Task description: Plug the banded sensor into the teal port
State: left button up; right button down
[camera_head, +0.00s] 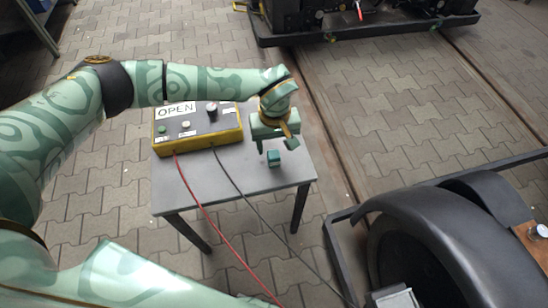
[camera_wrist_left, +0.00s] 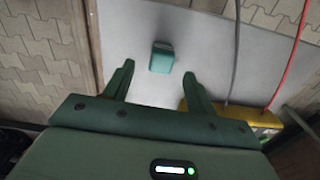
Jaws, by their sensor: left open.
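A small teal block (camera_head: 274,158) stands on the grey table near its right edge. It also shows in the left wrist view (camera_wrist_left: 161,60), with a darker strip across one end. I cannot tell whether it is the banded sensor or a port. My left gripper (camera_head: 276,146) is open above the table, with its fingers pointing at the block. In the left wrist view the open fingers (camera_wrist_left: 158,73) are empty, and the block sits just beyond their tips, between their lines. No port is clearly recognisable. My right gripper is not in view.
A yellow-edged control box (camera_head: 197,128) marked OPEN stands on the grey table (camera_head: 235,190), left of the gripper. A red and a dark cable run from it across the table. A dark bogie with a wheel (camera_head: 420,240) is at right, another (camera_head: 300,30) at the back.

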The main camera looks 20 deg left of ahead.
aim_at(274, 154)
pick_arm(q)
notch_tip(274, 154, down, 5)
jog(key=b, duration=0.2)
jog(key=shift+s+a+b, duration=0.1)
jog(key=shift+b, duration=0.3)
jog(key=shift+f, duration=0.25)
jog(key=shift+r, duration=0.2)
jog(key=c, duration=1)
